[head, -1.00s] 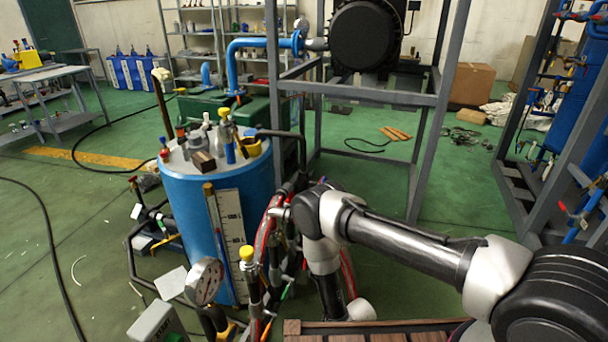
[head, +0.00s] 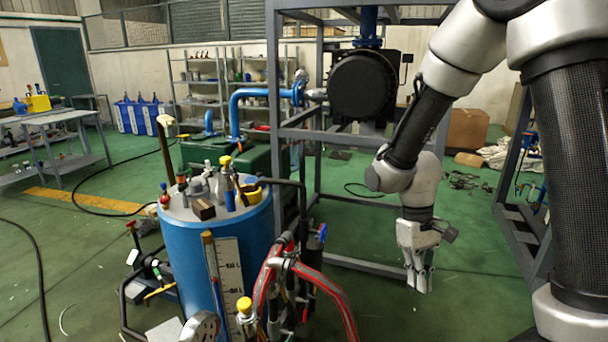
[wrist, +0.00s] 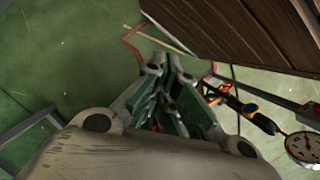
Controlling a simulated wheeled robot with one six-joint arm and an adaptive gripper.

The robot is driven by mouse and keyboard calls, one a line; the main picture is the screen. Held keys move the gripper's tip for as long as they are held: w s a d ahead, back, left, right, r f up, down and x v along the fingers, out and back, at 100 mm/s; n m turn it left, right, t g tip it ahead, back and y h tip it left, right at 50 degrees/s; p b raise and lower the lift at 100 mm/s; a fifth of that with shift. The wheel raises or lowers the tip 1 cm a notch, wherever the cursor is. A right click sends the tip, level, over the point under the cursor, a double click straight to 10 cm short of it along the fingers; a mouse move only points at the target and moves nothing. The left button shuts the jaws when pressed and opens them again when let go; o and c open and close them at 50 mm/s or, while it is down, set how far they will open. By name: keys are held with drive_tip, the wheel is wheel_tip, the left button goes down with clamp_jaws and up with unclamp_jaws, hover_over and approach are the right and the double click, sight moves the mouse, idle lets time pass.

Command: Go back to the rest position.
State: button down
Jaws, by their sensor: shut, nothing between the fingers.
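My gripper (head: 418,283) hangs pointing down at the end of my bent arm, right of the blue tank in the head view. Its fingers are together with nothing between them. In the wrist view my gripper (wrist: 168,68) points down over the green floor, its fingers close together. It is apart from the tank, the hoses and the grey frame, and touches nothing that I can see.
The blue tank (head: 180,262) carries several tools on its lid. Red hoses (head: 335,290) and pipework stand right of it. A grey steel frame (head: 282,150) holds a black round machine (head: 363,86) behind. A brown slatted surface (wrist: 225,30) shows in the wrist view. Green floor is open below my gripper.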

drive_tip(key=s+d+r+m+t, duration=0.1)
drive_tip(key=s+d+r+t, duration=0.1)
drive_tip(key=r, duration=0.5)
drive_tip(key=s+d+r+m+t, duration=0.1)
drive_tip(key=s+d+r+t, duration=0.2)
drive_tip(key=s+d+r, duration=0.2)
drive_tip(key=s+d+r+m+t+y, duration=0.1)
drive_tip(key=s+d+r, duration=0.3)
drive_tip(key=r, duration=0.6)
drive_tip(key=shift+m+t, duration=0.6)
drive_tip(key=shift+t, duration=0.2)
drive_tip(key=shift+s+a, duration=0.1)
drive_tip(key=shift+a, duration=0.05)
